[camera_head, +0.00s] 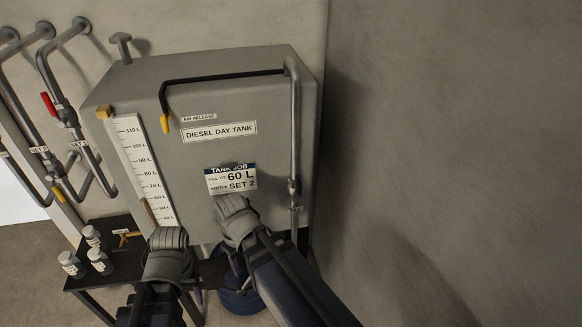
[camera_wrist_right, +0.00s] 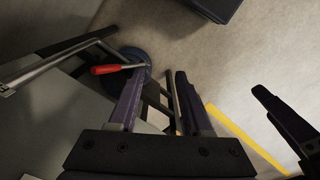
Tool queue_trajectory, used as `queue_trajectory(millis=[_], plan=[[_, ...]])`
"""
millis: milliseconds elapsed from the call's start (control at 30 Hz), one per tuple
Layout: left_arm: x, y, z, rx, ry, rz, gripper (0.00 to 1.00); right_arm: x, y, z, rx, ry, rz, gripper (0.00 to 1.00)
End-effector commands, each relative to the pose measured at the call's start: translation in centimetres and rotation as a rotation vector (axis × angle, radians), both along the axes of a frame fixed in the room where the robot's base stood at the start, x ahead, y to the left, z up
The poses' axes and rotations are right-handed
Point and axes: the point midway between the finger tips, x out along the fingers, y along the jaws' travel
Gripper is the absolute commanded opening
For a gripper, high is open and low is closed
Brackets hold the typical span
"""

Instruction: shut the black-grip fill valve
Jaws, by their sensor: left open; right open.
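I cannot make out a black-grip fill valve for certain in either view. In the head view, a grey pipe (camera_head: 295,130) runs down the right side of the diesel day tank (camera_head: 275,130). A small fitting (camera_head: 294,187) sits low on that pipe; I cannot tell its grip colour. My right gripper (camera_head: 234,208) is open in front of the tank, below its job label, left of the fitting. It also shows in the right wrist view (camera_wrist_right: 160,74), its jaws apart with nothing clearly held. My left gripper (camera_head: 167,238) is open in front of the level gauge's lower end.
A red-grip lever (camera_wrist_right: 118,68) shows near a blue round drum (camera_wrist_right: 132,62) in the wrist view. Pipes with a red grip (camera_head: 48,104) and a yellow grip (camera_head: 58,195) stand at left. Small bottles (camera_head: 99,260) are on a black table (camera_head: 85,280). A bare wall (camera_head: 450,150) is at right.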

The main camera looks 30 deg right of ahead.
Motion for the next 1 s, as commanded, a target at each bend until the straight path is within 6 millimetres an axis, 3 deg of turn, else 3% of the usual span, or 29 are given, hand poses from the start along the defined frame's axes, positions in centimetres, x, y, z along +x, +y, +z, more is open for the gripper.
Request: queue_trajectory(millis=[33, 300, 467, 600, 700, 1000], plan=[[0.0, 0.0, 4.1, 0.0, 0.0, 0.001, 0.62, 1.2, -1.7, 4.1, 0.026, -0.01, 0.003, 0.49], [0.0, 0.0, 13.7, 0.0, 0.001, 0.006, 0.62, 5.2, -10.4, 14.1, 0.143, -0.115, 0.078, 0.49], [0.0, 0.0, 18.2, -0.001, 0.001, 0.008, 0.62, 6.7, -16.0, 19.0, 0.181, -0.202, 0.132, 0.49], [0.0, 0.0, 18.8, -0.001, 0.001, 0.009, 0.62, 7.5, -20.1, 20.0, 0.197, -0.283, 0.232, 0.49], [0.0, 0.0, 18.7, -0.001, 0.001, 0.009, 0.62, 7.7, -21.8, 20.2, 0.198, -0.321, 0.296, 0.49], [0.0, 0.0, 18.6, -0.001, 0.001, 0.009, 0.62, 7.9, -23.2, 20.4, 0.195, -0.358, 0.361, 0.49]])
